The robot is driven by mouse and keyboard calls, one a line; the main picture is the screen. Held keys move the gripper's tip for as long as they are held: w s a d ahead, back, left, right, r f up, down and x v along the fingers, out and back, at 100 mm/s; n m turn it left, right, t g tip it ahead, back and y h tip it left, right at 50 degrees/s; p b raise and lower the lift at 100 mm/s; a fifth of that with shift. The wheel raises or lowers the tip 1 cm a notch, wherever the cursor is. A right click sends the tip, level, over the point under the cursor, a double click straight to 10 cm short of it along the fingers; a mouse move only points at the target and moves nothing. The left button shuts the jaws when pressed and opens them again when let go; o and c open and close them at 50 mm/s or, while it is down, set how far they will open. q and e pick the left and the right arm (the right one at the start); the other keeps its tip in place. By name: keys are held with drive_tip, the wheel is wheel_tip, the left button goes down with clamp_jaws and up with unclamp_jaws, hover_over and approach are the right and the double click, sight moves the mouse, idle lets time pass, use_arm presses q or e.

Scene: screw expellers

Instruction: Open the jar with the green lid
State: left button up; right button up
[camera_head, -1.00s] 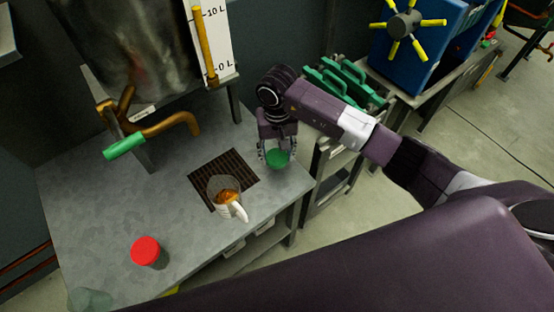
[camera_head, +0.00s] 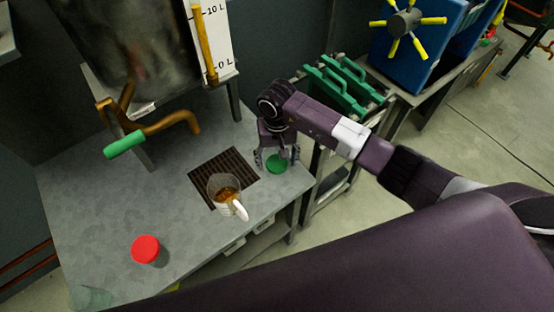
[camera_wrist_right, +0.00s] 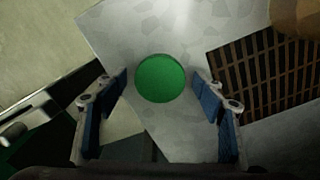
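The jar's green lid (camera_head: 277,163) shows at the right corner of the metal table, by the drain grate. In the right wrist view the green lid (camera_wrist_right: 160,78) is a round disc seen from above, between and beyond my fingertips; the jar body below it is hidden. My right gripper (camera_head: 277,160) points down over the lid. In the wrist view its two blue-padded fingers (camera_wrist_right: 162,90) are spread wide, with a gap on both sides of the lid. I cannot tell how far above the lid they are. My left gripper is not in view.
A glass jug (camera_head: 225,193) with brown liquid stands on the drain grate (camera_head: 237,163). A red-lidded jar (camera_head: 145,249) stands at the table's front left. A brass tap (camera_head: 180,124) with a green handle overhangs the table (camera_head: 95,205). The middle left is clear.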

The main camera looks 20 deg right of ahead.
sight(277, 163)
drive_tip(key=shift+r+p, duration=0.25)
drive_tip(key=shift+p, duration=0.05)
wheel_tip(277, 163, up, 12)
drive_tip(key=b, duration=0.2)
drive_tip(key=shift+f, duration=0.1)
